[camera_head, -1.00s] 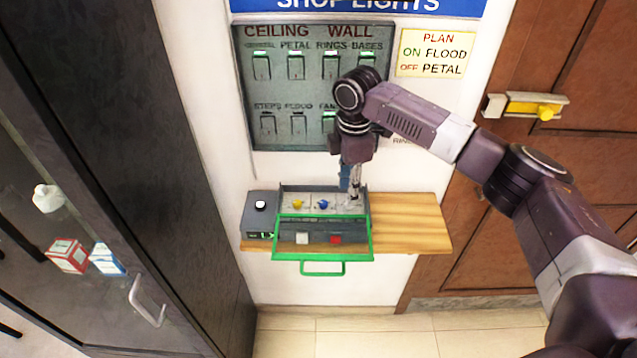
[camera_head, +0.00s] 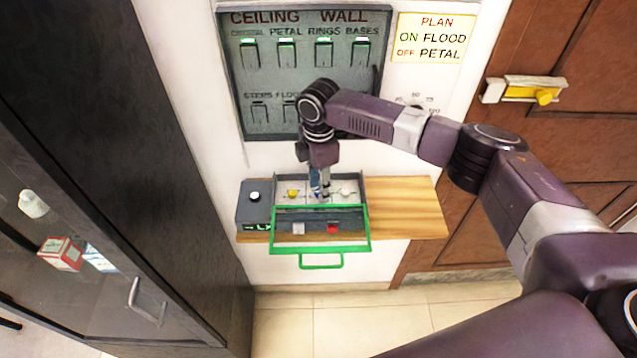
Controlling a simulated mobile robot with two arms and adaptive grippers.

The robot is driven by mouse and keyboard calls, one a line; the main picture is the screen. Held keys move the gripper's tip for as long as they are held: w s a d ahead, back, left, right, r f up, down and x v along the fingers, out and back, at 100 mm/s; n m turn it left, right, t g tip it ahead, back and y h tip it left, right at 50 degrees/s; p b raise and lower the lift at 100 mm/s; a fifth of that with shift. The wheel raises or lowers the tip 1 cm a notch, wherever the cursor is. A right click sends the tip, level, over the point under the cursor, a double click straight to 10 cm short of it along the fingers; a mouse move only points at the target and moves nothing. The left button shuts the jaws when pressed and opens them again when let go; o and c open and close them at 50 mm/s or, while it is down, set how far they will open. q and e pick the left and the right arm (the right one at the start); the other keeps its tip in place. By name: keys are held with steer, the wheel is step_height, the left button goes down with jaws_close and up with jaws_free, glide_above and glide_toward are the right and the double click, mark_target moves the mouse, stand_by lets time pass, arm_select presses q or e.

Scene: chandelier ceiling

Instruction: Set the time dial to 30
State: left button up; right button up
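A grey control box (camera_head: 366,190) with a green-framed front stands on the wooden shelf. On its pale panel are a yellow knob (camera_head: 292,193), a white knob (camera_head: 346,190) and, between them, a blue knob mostly hidden by my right gripper (camera_head: 321,196). The gripper points down at that middle spot. Its fingertips are too small to show whether they are open or shut on the knob. On the wall, a small numbered dial (camera_head: 415,98) is partly covered by my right arm; its setting is hidden. No number reading 30 can be made out. My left gripper is out of view.
A grey switch panel (camera_head: 240,110) hangs above, partly behind my arm. The wooden shelf (camera_head: 405,205) is bare on the right. A green handle (camera_head: 320,266) juts out in front. A dark cabinet (camera_head: 150,150) stands at left, a brown door (camera_head: 600,115) at right.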

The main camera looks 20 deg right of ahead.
steer(key=shift+s, duration=0.15)
steer(key=shift+r, duration=0.1)
steer(key=shift+c, duration=1)
jaws_close()
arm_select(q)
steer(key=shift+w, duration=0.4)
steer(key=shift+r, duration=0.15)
